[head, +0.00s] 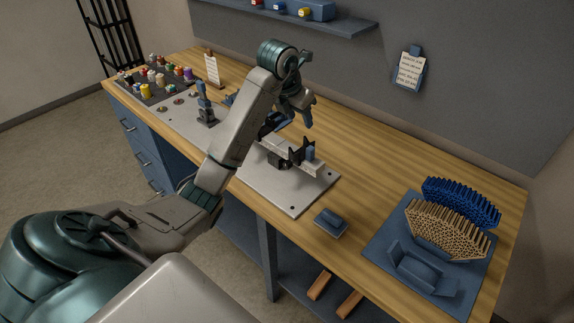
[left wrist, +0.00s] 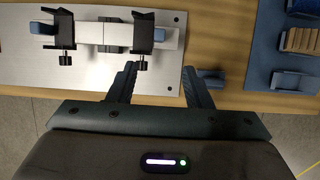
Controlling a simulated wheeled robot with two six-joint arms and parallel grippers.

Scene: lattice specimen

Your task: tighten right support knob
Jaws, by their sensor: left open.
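The right support is a black clamp-like bracket on a pale bar; it shows in the left wrist view (left wrist: 145,30) and in the head view (head: 301,152). Its small black knob (left wrist: 140,62) points toward my gripper in the left wrist view. The left support (left wrist: 60,30) is alike, with its own knob (left wrist: 65,59). My left gripper (left wrist: 162,80) is open and empty, its fingers apart, the left fingertip close to the right knob in the picture; contact cannot be told. In the head view the left gripper (head: 298,104) hangs above the bench, behind the forearm. My right gripper is out of view.
The supports stand on a grey metal plate (head: 296,200) on the wooden bench (head: 375,168). A small blue block (head: 331,223) lies right of the plate. A blue tray (head: 375,245) holds tan and blue lattice pieces. Jars (head: 146,90) stand far left.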

